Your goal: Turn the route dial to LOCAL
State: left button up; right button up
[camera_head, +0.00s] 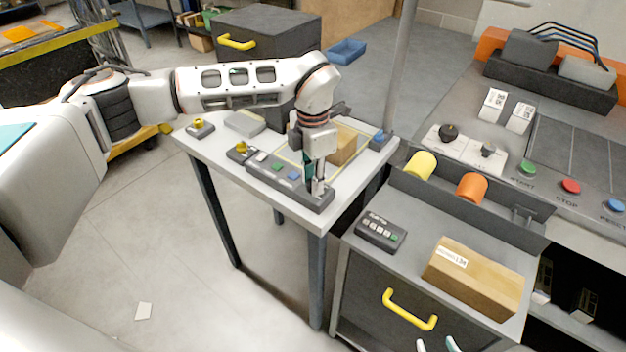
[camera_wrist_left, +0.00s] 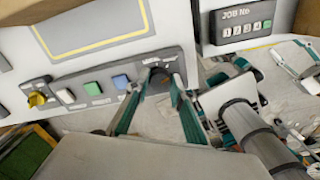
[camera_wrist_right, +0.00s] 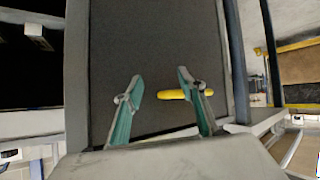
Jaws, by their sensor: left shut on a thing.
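My left gripper (camera_head: 318,190) points down at the strip's right end. In the left wrist view its fingertips (camera_wrist_left: 160,74) close around a small dark knob, seemingly the route dial, mostly hidden between the fingers.
A cardboard box (camera_head: 343,146) stands on the table behind my left gripper. To the right, a grey bench carries a keypad (camera_head: 381,231), a long carton (camera_head: 472,276) and yellow and orange cylinders (camera_head: 472,187). A grey post (camera_head: 402,70) rises behind the table. Open floor lies left of it.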

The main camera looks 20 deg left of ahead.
pick_arm(q)
jog(key=n+b, duration=0.1)
jog(key=n, duration=0.6)
jog(key=n+b, duration=0.1)
jog(key=n, duration=0.5)
jog(key=shift+n, duration=0.4)
dwell(0.4)
jog(key=o, duration=1.1)
jog(key=shift+o, duration=0.2)
notch_tip(320, 180, up, 12)
